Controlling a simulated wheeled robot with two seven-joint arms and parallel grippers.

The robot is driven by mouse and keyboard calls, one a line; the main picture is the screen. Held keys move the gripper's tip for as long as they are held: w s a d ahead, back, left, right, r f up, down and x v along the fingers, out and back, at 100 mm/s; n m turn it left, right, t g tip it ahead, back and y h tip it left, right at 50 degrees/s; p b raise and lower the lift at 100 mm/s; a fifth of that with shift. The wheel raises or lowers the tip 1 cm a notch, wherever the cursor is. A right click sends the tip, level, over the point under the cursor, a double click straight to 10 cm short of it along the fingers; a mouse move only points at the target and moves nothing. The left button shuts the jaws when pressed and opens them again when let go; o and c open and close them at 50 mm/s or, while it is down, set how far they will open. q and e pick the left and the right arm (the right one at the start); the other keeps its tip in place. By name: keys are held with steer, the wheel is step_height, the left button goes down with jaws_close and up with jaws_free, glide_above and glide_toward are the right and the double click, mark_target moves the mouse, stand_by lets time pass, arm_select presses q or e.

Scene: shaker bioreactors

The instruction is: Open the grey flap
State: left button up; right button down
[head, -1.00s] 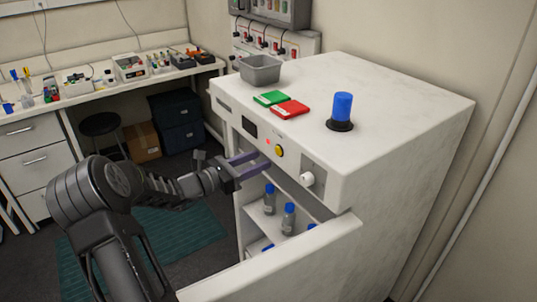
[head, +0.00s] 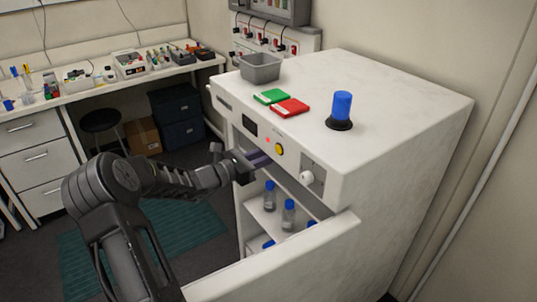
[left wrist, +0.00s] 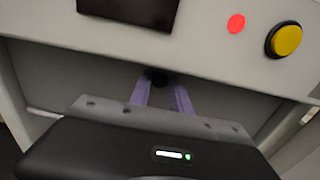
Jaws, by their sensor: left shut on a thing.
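The grey flap (left wrist: 225,98) is a flat panel set under the front control strip of the white shaker cabinet (head: 420,150). In the left wrist view a small dark knob (left wrist: 157,75) stands out near the flap's upper edge. My left gripper (left wrist: 160,86) has its two purple fingers shut on this knob. In the head view the same gripper (head: 262,158) reaches under the control strip from the left, and the flap is mostly hidden there. The flap looks closed. My right gripper is not in view.
Below, the cabinet's open interior holds blue-capped bottles (head: 289,215), and its white door (head: 290,262) hangs open in front. A yellow button (head: 280,149) and white knob (head: 307,177) sit close by. A grey bin (head: 260,70) and a blue-capped item (head: 342,106) stand on top.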

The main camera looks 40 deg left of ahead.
arm_select(q)
jaws_close()
stand_by(0.8)
steer(key=s+a+f+t+b, duration=0.1)
steer(key=s+f+b, duration=0.2)
steer(key=s+f, duration=0.2)
steer(key=shift+b+v, duration=0.3)
steer(key=shift+v, duration=0.55)
steer(key=shift+f, duration=0.1)
